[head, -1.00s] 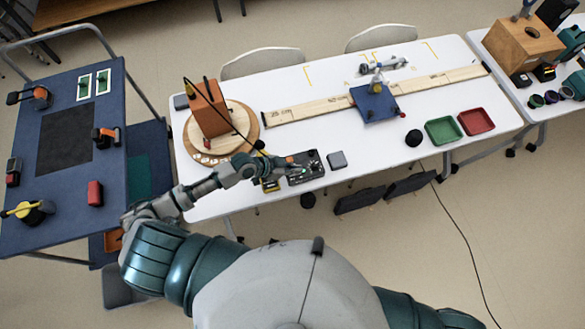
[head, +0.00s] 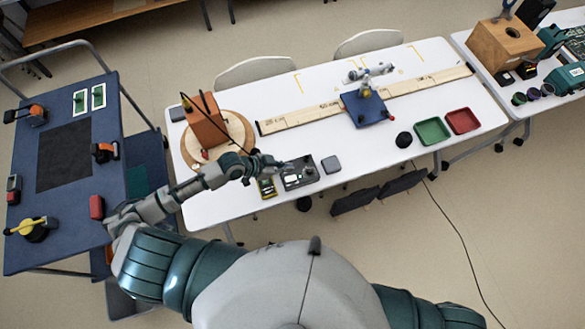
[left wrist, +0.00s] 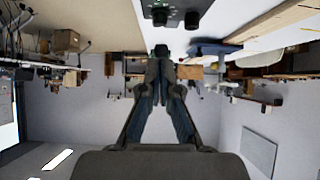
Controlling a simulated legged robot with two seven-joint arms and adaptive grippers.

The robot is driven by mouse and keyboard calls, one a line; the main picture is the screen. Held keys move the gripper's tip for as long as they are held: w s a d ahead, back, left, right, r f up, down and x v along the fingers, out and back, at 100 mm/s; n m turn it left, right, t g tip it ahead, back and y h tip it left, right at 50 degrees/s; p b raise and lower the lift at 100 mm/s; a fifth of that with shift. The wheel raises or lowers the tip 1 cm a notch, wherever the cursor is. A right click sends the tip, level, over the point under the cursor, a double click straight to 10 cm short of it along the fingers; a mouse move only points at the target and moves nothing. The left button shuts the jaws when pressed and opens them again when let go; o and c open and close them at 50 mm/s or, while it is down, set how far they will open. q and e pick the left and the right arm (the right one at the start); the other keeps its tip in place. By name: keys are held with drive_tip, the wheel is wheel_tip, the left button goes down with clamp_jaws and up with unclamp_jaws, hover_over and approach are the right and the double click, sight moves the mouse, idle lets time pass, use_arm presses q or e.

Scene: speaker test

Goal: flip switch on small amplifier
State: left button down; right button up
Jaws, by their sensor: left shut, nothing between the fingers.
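The small amplifier, a dark box (head: 312,179), lies near the front edge of the white table in the head view. Its dark panel with round black knobs (left wrist: 183,10) shows upside down at the top of the left wrist view. My left gripper (head: 282,163) is shut and empty at the amplifier's back left corner in the head view. Its fingertips (left wrist: 161,52) meet just below the panel in the left wrist view; I cannot tell whether they touch it. The switch and its position are too small to make out. My right gripper is out of view.
An orange box (head: 205,122) with a cable stands on a round wooden board (head: 240,127) behind my left arm.

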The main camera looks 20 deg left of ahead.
use_arm(q)
drive_tip(key=shift+s+a+r, duration=0.3)
drive_tip(key=shift+a+r, duration=0.1)
drive_tip(key=shift+r, duration=0.35)
drive_tip(key=shift+s+a+r, duration=0.3)
drive_tip(key=shift+a+r, duration=0.1)
drive_tip(key=shift+r, duration=0.3)
drive_tip(key=shift+s+a+r, duration=0.3)
drive_tip(key=shift+a+r, duration=0.1)
drive_tip(key=shift+r, duration=0.35)
drive_tip(key=shift+a, duration=0.1)
